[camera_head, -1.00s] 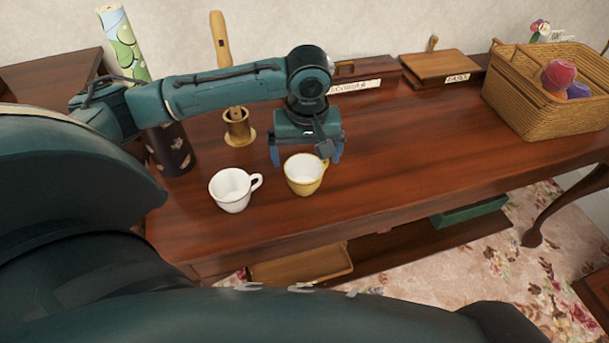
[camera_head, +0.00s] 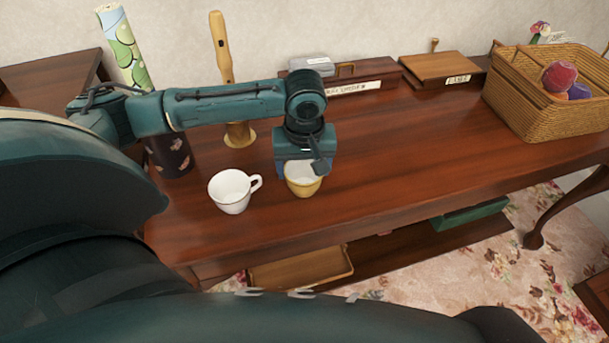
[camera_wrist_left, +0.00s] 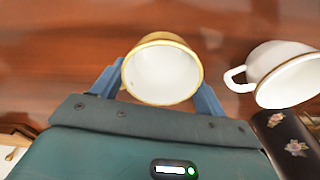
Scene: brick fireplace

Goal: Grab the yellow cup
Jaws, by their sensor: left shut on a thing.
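The yellow cup (camera_head: 303,187) stands upright on the wooden table, with a white inside. My left gripper (camera_head: 299,176) is above and around it, shut on the cup. In the left wrist view the yellow cup (camera_wrist_left: 161,73) sits between the two blue fingers of my left gripper (camera_wrist_left: 160,90), one on each side. The cup's handle is hidden in the head view. My right gripper is not in view.
A white cup (camera_head: 231,190) stands just left of the yellow cup; it also shows in the left wrist view (camera_wrist_left: 284,75). A wicker basket (camera_head: 520,110) with yarn is at the right. The table (camera_head: 410,150) between is clear.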

